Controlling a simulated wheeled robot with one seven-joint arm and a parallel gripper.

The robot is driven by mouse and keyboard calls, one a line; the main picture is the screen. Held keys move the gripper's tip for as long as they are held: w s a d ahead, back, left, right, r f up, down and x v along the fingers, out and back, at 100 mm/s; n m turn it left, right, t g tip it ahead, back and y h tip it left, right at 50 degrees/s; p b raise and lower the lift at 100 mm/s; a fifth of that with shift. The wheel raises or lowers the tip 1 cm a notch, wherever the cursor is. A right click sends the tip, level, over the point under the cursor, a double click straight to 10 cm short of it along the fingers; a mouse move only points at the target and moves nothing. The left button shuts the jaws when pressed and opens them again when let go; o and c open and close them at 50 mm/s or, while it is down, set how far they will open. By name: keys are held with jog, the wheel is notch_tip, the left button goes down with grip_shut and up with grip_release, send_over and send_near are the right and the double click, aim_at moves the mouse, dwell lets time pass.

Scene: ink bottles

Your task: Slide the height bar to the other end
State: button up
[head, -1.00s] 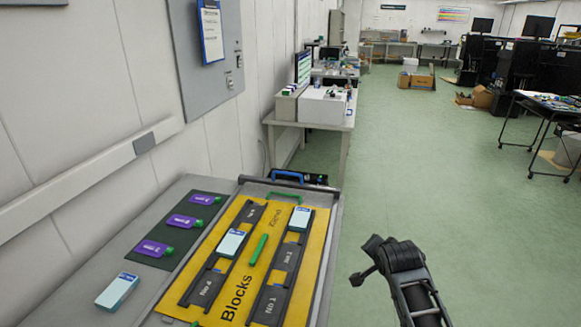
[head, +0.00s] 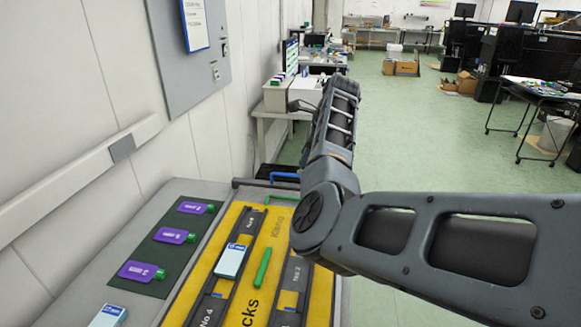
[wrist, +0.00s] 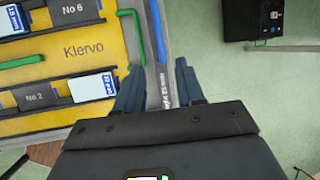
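I cannot tell for sure which part is the height bar. A straight green bar (head: 262,268) lies between two dark tracks on the yellow board (head: 196,292); its end also shows in the wrist view (wrist: 20,63). A bent green bar (wrist: 135,30) shows at the board's Klervo end. A white and blue block (head: 231,261) sits in the left track (head: 247,231). Another block (wrist: 93,88) sits at the end of the No 2 track (wrist: 45,97). My gripper (wrist: 160,88) is open and empty above the tray's end wall; my arm hides it in the head view.
Several purple bottles (head: 174,236) lie on a dark green mat (head: 152,275) at the left. A loose white and blue block (head: 107,315) lies at the front left. A wall panel (head: 190,65) is beyond. The green floor (head: 415,140) at right is open.

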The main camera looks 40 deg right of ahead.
aim_at(296, 176)
jog(key=shift+w+p+x, duration=0.2)
jog(key=shift+p+x, duration=0.15)
jog(key=shift+x, duration=3.45)
jog(key=shift+a+r, duration=0.15)
grip_shut()
